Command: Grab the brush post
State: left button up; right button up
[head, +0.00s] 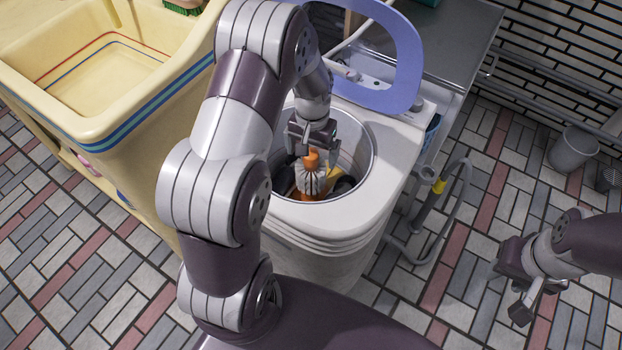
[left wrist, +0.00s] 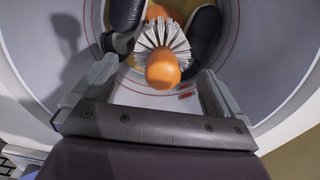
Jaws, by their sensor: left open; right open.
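The brush post (head: 309,172) stands inside the round drum of a white washing machine (head: 397,165). It has an orange knob on top and pale bristles below. In the left wrist view the orange knob (left wrist: 163,70) lies ahead of my left gripper, between the lines of its two fingers. My left gripper (head: 311,146) is open and reaches down into the drum mouth, close to the knob. In the left wrist view its fingers (left wrist: 152,95) are spread apart with nothing held. My right gripper (head: 517,290) is open and empty over the floor at the right.
Dark items (left wrist: 203,35) lie around the brush post in the drum. The blue lid (head: 404,50) stands raised behind the opening. A cream sink (head: 150,110) is at the left. A grey hose (head: 458,195) and a bucket (head: 572,150) are at the right.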

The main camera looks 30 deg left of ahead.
aim_at(311, 171)
pick_arm(q)
jog(key=f+b, duration=0.1)
jog(key=f, duration=0.1)
jog(key=f+b, duration=0.1)
jog(key=f, duration=0.2)
jog(key=shift+w+a+f, duration=0.1)
jog(key=shift+a+f, duration=0.1)
jog(key=shift+f, duration=0.05)
jog(key=shift+r, duration=0.15)
jog(key=shift+c, duration=0.9)
jog(key=c, duration=1.1)
